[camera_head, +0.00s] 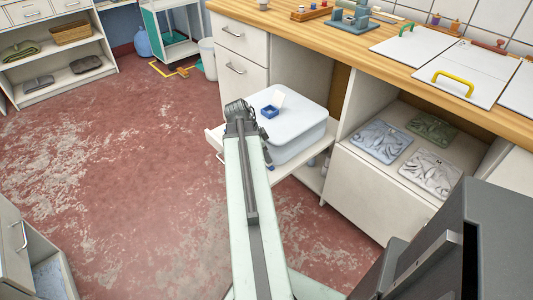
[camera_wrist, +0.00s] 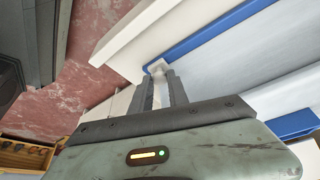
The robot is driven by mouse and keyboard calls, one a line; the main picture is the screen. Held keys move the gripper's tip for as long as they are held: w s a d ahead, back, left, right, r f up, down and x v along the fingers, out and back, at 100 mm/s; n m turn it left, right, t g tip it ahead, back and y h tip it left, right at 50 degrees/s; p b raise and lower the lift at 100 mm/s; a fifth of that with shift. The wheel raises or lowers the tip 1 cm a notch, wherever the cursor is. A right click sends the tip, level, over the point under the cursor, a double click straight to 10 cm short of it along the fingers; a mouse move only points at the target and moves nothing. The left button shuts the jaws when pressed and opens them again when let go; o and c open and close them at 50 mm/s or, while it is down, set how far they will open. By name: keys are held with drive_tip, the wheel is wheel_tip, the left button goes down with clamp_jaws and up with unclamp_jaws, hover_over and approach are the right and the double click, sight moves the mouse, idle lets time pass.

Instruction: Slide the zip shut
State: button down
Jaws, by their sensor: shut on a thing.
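A pale, box-shaped bag or bin (camera_head: 300,120) stands on a pulled-out white shelf under the counter in the head view. A small blue piece with a white tab (camera_head: 270,111) is on its top. In the wrist view a blue strip (camera_wrist: 215,32) runs along a pale surface, probably the zip's track. My gripper (camera_wrist: 162,75) is shut on a small white piece (camera_wrist: 158,66) at the strip's near end, apparently the zip's pull. In the head view my gripper is at the left side of the bag, and its fingertips are hidden. How far the zip is closed cannot be told.
The white shelf (camera_head: 214,138) sticks out below the bag. A wooden counter (camera_head: 330,45) runs above and behind, with white boards (camera_head: 415,45) on it. The red floor (camera_head: 110,170) at left is clear.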

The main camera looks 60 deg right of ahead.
drive_tip(key=shift+s+a, duration=0.25)
drive_tip(key=c, duration=1.3)
unclamp_jaws()
drive_tip(key=shift+o, duration=0.2)
drive_tip(key=shift+w, duration=0.15)
drive_tip(key=p+v, duration=0.7)
drive_tip(key=shift+r, duration=0.35)
drive_tip(key=shift+a, duration=0.15)
